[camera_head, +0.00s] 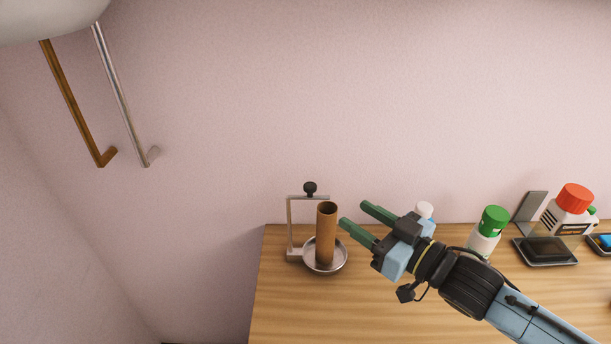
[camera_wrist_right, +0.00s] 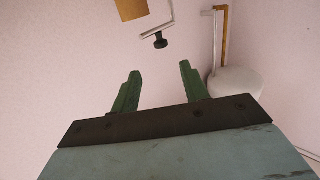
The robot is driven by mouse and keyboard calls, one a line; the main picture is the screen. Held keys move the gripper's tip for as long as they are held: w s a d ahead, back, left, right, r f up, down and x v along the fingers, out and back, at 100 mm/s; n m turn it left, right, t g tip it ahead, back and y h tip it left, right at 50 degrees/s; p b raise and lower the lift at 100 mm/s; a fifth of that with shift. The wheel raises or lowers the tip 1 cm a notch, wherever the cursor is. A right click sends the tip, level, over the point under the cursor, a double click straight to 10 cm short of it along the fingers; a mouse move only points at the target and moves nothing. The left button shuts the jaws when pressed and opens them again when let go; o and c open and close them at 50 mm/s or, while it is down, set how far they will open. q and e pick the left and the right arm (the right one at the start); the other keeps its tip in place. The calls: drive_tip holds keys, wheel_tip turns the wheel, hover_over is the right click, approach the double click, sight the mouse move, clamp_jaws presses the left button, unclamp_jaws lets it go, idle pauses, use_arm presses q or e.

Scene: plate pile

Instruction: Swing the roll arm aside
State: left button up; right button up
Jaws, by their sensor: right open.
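My right gripper (camera_head: 352,213) is open and empty to the right of the tube, fingers pointing left. In the right wrist view the knob (camera_wrist_right: 160,41) and the tube (camera_wrist_right: 131,8) lie beyond the fingertips, apart from them. My left gripper is not in view.
A small white cap (camera_head: 424,210) shows behind my gripper.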

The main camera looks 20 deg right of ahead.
sight(315, 188)
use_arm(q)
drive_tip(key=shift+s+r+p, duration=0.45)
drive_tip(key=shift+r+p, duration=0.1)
use_arm(e)
drive_tip(key=x, duration=1.3)
drive_tip(key=shift+a+r, duration=0.15)
drive_tip(key=shift+r, duration=0.05)
drive_tip(key=shift+c, duration=0.4)
clamp_jaws()
